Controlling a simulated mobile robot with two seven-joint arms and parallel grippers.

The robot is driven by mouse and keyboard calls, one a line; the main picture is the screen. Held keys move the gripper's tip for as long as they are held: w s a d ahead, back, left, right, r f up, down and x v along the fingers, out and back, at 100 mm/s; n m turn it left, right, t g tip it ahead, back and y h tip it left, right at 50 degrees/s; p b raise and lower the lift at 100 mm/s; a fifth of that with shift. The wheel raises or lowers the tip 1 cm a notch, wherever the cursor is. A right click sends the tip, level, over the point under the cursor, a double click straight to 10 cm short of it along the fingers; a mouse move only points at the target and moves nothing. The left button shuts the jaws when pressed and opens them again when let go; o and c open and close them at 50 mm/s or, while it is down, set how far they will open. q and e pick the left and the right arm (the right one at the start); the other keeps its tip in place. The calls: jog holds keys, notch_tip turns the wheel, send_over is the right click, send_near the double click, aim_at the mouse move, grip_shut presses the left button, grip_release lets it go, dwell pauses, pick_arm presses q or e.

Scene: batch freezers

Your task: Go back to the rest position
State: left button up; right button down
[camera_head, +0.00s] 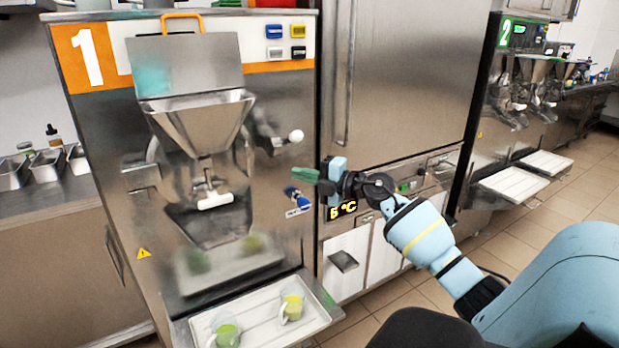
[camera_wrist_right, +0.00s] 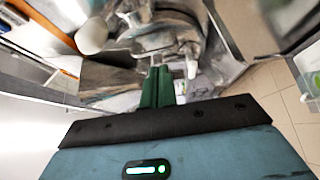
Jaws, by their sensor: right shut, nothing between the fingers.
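My right gripper (camera_head: 306,175) shows in the head view, its green fingers shut and empty. It is in the air in front of the right edge of the batch freezer marked 1 (camera_head: 107,130), to the right of the freezer's hopper and spout. In the right wrist view, the shut green fingers (camera_wrist_right: 157,88) point toward the blurred steel front of the machine. My right arm reaches in from the lower right. My left gripper does not show in either view.
A white tray (camera_head: 262,325) with two cups of green and yellow content juts out below the spout. A steel cabinet (camera_head: 400,70) with a 5 °C display stands behind my gripper. Freezer 2 (camera_head: 510,95) is at the right. Tiled floor (camera_head: 530,215) lies open at the right.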

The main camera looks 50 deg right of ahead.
jog(key=shift+v, duration=0.95)
jog(key=shift+d, duration=0.2)
